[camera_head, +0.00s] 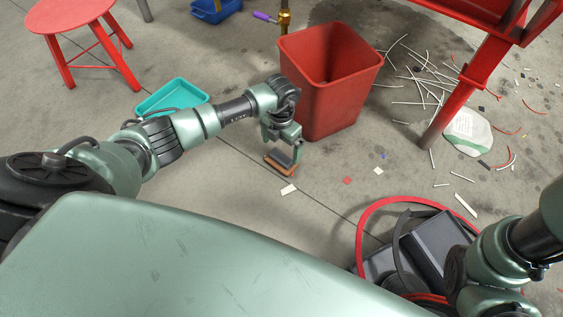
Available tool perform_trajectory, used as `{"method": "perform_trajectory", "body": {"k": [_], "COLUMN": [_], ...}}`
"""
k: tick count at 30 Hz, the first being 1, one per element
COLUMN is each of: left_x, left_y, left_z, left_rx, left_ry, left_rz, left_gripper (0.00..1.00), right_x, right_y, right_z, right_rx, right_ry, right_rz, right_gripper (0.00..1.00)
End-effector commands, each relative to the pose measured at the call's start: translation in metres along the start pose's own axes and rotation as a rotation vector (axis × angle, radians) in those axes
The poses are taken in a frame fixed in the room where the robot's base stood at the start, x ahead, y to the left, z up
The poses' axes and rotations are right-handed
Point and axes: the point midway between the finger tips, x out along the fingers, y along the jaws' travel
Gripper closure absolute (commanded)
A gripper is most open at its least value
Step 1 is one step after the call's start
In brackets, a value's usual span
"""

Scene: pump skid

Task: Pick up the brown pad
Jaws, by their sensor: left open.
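The brown pad (279,167) lies on the concrete floor in front of the red bin, near the middle of the head view. My left gripper (283,158) is open and points down right at the pad. Its fingers cover part of the pad, and I cannot tell whether they touch it or straddle it. My right arm shows at the lower right edge, but its gripper is out of view.
A red bin (334,101) stands just behind my left gripper. A teal tray (172,94) and a red stool (66,17) are at the left. A red hose (364,215) and dark case (438,243) lie at lower right. White sticks litter the right floor.

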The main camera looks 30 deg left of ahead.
Motion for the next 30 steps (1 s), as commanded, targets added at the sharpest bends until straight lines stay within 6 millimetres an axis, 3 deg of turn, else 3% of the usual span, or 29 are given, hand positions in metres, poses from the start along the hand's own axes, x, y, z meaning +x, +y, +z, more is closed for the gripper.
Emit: {"method": "perform_trajectory", "body": {"k": [1,8,18,26,27,30], "left_x": [0.011,0.025,0.066,0.066,0.066,0.066], "left_y": [-0.001,-0.001,-0.001,0.000,0.000,0.000], "left_z": [-0.001,0.000,0.002,0.003,0.002,0.002], "left_rx": [-0.001,-0.002,-0.001,-0.001,-0.001,-0.001], "left_ry": [0.002,0.001,0.001,0.000,0.000,0.000], "left_rz": [-0.002,-0.004,-0.006,-0.005,-0.005,-0.005], "left_gripper": [0.00,0.00,0.00,0.00,0.03,0.31], "right_x": [-0.007,-0.018,-0.057,-0.056,-0.056,-0.056], "right_y": [-0.002,-0.004,-0.012,-0.012,-0.012,-0.012], "right_z": [-0.003,-0.006,-0.020,-0.019,-0.019,-0.019], "right_rx": [0.000,0.000,-0.001,0.000,0.000,0.000], "right_ry": [0.001,0.001,0.000,0.000,0.000,0.000], "right_rz": [0.000,-0.001,-0.001,-0.001,-0.001,-0.001], "right_gripper": [1.00,1.00,1.00,1.00,1.00,1.00]}}
